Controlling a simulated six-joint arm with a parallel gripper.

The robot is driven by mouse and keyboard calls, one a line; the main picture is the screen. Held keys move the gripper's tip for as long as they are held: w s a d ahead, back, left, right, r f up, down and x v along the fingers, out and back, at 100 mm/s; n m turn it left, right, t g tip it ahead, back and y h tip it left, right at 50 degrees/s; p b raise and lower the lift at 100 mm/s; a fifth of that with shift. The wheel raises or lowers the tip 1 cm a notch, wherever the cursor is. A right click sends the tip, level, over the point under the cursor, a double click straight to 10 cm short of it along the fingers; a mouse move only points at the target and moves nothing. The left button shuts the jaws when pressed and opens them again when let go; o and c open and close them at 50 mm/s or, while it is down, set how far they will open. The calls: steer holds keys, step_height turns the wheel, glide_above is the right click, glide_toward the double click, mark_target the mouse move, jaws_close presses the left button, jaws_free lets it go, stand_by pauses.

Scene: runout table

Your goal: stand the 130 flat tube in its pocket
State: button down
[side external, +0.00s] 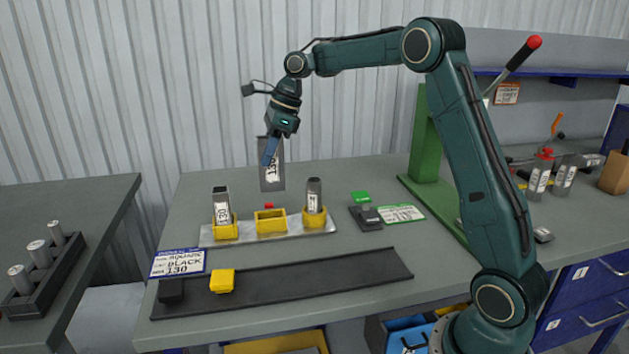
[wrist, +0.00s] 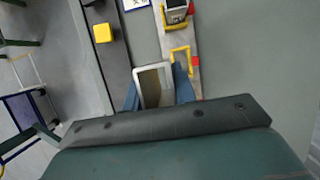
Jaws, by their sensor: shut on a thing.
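My gripper (side external: 269,153) is shut on a grey flat tube (side external: 272,178), whose white label begins with 13; the rest is partly hidden. The tube hangs upright in the air, above and behind the yellow pockets. In the wrist view its hollow rectangular end (wrist: 153,70) shows between the blue fingers (wrist: 158,92). The middle yellow pocket (side external: 271,226) looks empty; it also shows in the wrist view (wrist: 188,52), beside the held tube. The left pocket (side external: 225,234) holds a labelled tube (side external: 222,205). The right pocket (side external: 314,223) holds a darker tube (side external: 314,196).
The pockets stand on a pale plate (side external: 246,237). A black strip (side external: 310,279) with a yellow block (side external: 222,281) lies in front, near a card (side external: 178,263) reading 130. A green press (side external: 424,150) and a small dark device (side external: 366,216) stand right.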

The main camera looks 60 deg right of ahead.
mark_target(264, 177)
steer(key=w+d+f, duration=0.2)
steer(key=w+f, duration=0.1)
steer(key=shift+w+d, duration=0.25)
steer(key=shift+w, duration=0.05)
steer(key=shift+f, duration=0.1)
steer(key=shift+f, duration=2.75)
steer(key=shift+f, duration=2.55)
stand_by(0.7)
steer(key=c, duration=1)
jaws_free()
steer(key=shift+c, duration=0.2)
steer(key=v, duration=1.4)
